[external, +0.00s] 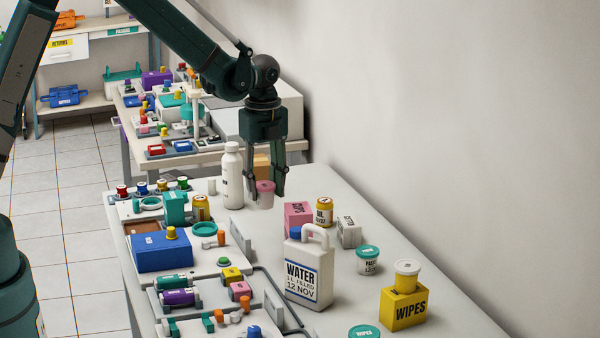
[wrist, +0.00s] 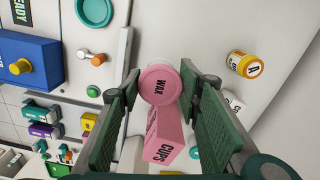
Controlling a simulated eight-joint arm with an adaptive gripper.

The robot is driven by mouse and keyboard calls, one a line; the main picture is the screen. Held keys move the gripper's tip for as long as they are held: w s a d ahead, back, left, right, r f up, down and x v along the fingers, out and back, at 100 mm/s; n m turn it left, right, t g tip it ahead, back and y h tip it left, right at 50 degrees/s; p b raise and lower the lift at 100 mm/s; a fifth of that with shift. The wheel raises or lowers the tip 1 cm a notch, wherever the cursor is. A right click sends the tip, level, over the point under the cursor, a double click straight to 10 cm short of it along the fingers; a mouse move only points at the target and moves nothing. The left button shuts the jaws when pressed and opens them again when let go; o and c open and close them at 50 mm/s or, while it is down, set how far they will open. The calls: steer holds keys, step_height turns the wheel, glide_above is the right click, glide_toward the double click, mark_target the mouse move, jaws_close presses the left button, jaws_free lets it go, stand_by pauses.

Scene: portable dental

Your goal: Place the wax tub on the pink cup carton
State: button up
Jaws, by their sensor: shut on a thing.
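The wax tub (external: 265,187) has a pink lid and a pale body. My gripper (external: 264,196) is shut on it and holds it upright above the table. In the wrist view the lid marked WAX (wrist: 160,85) sits between the fingertips (wrist: 161,78). The pink cup carton (external: 297,216), marked CUPS, stands on the table to the right of and below the held tub. In the wrist view the carton (wrist: 165,147) shows just below the tub and is partly hidden by it. The tub appears apart from the carton, in the air; the exact gap is hard to tell.
A white bottle (external: 232,178) stands left of my gripper. An amber jar (external: 324,211), a small white box (external: 349,231) and the WATER jug (external: 308,270) crowd the carton. Trays of dental items line the left side. The far right table edge strip is clear.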

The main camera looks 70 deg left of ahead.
step_height(320, 180, up, 15)
steer(key=p, duration=0.9)
glide_above(298, 208)
steer(key=shift+a+r, duration=0.1)
steer(key=shift+r, duration=0.05)
steer(key=shift+f, duration=2.95)
steer(key=shift+f, duration=2.05)
steer(key=shift+f, duration=0.2)
steer(key=o, duration=0.9)
